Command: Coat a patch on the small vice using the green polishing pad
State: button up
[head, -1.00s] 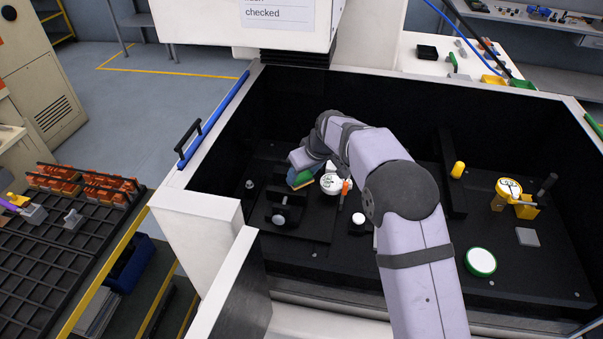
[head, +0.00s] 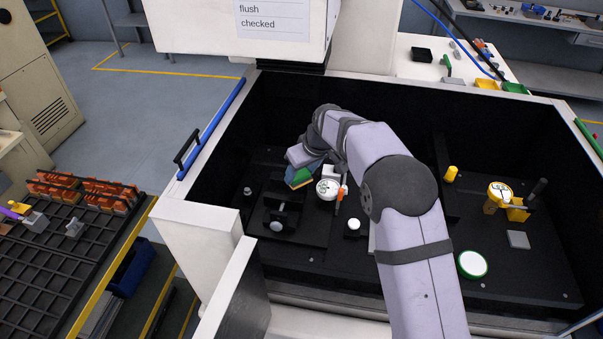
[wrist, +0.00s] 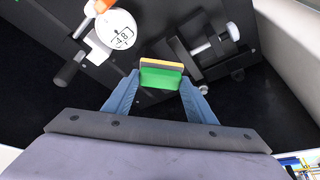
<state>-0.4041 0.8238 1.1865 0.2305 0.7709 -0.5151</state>
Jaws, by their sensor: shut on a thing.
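The green polishing pad (wrist: 161,77) has an orange-yellow layer along its far edge. My gripper (wrist: 160,88) is shut on it, with a blue finger on each side. In the head view the pad (head: 298,178) is at the tip of my gripper (head: 304,168), behind and slightly right of the small vice (head: 270,218). The small vice is black with a pale screw. In the wrist view the vice (wrist: 187,62) lies beyond and to the right of the pad. I cannot tell whether pad and vice touch. No coated patch can be made out.
A white dial gauge (head: 327,189) with an orange part stands close to the right of my gripper. A yellow dial piece (head: 499,195), a green-rimmed white disc (head: 472,264) and a grey block (head: 518,239) lie further right. Dark walls enclose the work area.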

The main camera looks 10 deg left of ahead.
aim_at(301, 175)
jog(key=shift+r, duration=0.1)
jog(key=shift+r+p, duration=1.05)
jog(key=shift+r, duration=0.5)
jog(key=shift+f, duration=0.1)
